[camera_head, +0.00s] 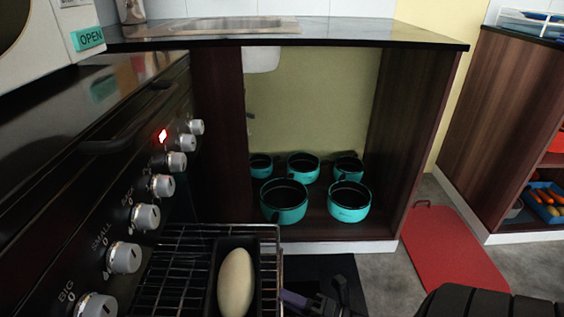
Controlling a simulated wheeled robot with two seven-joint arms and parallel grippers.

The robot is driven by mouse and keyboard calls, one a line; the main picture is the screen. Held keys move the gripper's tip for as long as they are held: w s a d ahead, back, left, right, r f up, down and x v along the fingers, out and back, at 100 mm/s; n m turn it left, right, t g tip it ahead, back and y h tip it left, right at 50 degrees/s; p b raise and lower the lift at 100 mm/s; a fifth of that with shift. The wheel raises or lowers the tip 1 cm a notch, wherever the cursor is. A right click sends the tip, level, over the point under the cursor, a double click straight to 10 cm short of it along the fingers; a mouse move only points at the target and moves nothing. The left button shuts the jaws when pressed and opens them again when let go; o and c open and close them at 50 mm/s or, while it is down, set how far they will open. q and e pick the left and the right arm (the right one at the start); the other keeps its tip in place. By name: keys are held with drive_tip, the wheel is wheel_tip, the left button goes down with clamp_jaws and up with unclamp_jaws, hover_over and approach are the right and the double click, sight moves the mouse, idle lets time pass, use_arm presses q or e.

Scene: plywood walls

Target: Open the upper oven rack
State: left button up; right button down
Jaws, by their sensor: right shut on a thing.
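The oven (95,185) stands at the left, with its row of knobs facing right. The upper oven rack (175,260), a wire grid, sticks out from the oven front below the knobs. A dark loaf tin (212,297) with a pale loaf (236,283) rests on it. My right gripper (290,298) is at the bottom, at the rack's outer right edge, and is shut on the rack. Its fingertips are dark and partly cut off by the frame. My left gripper is not in view.
Several turquoise pots (284,202) stand in the open cabinet under the counter (300,32). A red board (450,248) lies on the floor at right, beside a dark wooden shelf unit (512,125). Grey floor (385,275) is free between. A black ribbed part, likely my arm, fills the bottom right.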

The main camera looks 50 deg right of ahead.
drive_tip(key=c, duration=1)
unclamp_jaws()
drive_tip(key=v, duration=1)
